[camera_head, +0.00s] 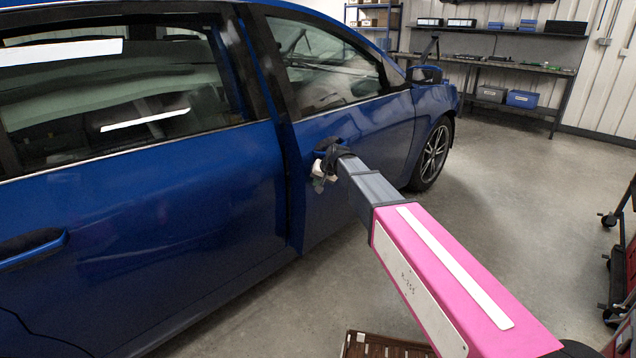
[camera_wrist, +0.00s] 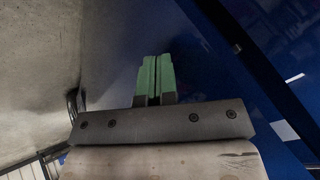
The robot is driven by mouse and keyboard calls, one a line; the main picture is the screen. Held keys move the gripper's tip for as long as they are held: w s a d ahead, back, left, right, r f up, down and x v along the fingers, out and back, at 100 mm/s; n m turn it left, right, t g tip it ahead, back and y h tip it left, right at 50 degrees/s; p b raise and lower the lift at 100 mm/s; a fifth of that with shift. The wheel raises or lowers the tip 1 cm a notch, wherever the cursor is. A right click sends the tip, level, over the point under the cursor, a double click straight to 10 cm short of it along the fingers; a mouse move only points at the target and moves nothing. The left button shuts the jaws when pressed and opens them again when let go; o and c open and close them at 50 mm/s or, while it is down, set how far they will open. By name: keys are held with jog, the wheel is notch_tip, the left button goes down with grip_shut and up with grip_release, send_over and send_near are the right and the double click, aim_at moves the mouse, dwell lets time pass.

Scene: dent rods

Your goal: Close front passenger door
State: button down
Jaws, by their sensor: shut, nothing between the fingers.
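The blue front passenger door (camera_head: 375,135) is in the head view's middle. Its rear edge stands slightly out from the rear door (camera_head: 150,195), with a dark seam between, so it looks a little ajar. My gripper (camera_head: 318,180) is at the outer side of this door, near its rear edge and just below the handle area, which my wrist partly hides. In the wrist view the green fingers (camera_wrist: 152,78) are together with nothing between them. Blue car bodywork (camera_wrist: 215,75) lies beyond and right of them. I cannot tell whether the fingertips touch the door.
Grey floor (camera_head: 510,190) is open to the right of the car. A workbench (camera_head: 500,67) with bins stands at the back wall. A dark wheeled cart (camera_head: 622,260) is at the right edge. A brown slatted object (camera_head: 375,345) lies at the bottom, near my arm.

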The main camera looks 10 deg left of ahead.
jog(key=v, duration=1)
jog(key=w+d+m+t+y, duration=0.1)
jog(key=d+m+t+y, duration=0.2)
jog(key=d+m+y, duration=0.5)
jog(key=x, duration=1.4)
jog(key=shift+s, duration=0.15)
